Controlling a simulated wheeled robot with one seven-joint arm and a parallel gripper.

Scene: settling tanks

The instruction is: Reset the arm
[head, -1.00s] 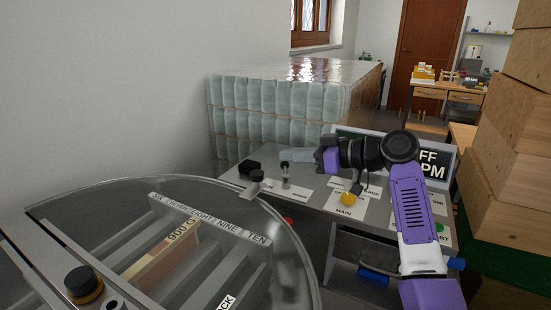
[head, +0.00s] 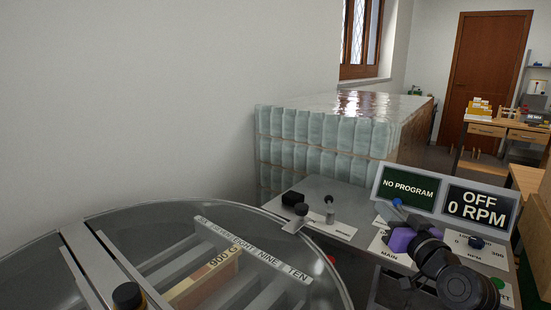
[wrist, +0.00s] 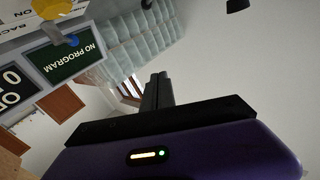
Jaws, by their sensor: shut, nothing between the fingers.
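My gripper (head: 403,238) is in the head view at the lower right, a purple body on my black wrist joints. It is in front of the control panel (head: 340,215) and below the display screens, and it covers part of the panel. In the wrist view my gripper's dark fingers (wrist: 158,78) are together with nothing between them. Most of my arm is out of the head view or hidden behind the wrist joints.
The screens read NO PROGRAM (head: 408,188) and OFF 0 RPM (head: 478,207). A round clear-lidded drum (head: 330,262) fills the lower left. Stacked wrapped jars (head: 325,135) stand behind the panel. Wooden boxes (head: 540,230) stand at the right edge. A door (head: 482,75) is at the back.

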